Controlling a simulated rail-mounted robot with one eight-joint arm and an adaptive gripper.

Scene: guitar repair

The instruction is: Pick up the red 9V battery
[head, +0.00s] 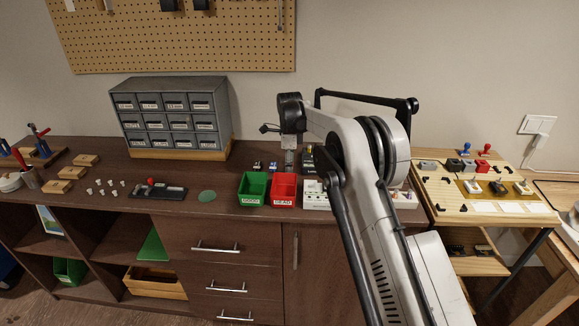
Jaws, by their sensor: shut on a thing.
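My gripper (289,160) points down over the bench, just behind the red bin labelled DEAD (283,190). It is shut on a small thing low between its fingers. That thing sits where the red 9V battery would be, but it is too small and too covered by the fingers and bin to make out its colour or shape. Two small dark and light items, seemingly batteries (257,166) (273,166), stand to the left of my gripper, behind the bins.
A green bin labelled GOOD (253,189) stands left of the red bin. A white device (316,197) is close on the right. My arm covers the bench's right part. A grey drawer cabinet (172,115) stands at the back left. A side table (455,222) holds pedals.

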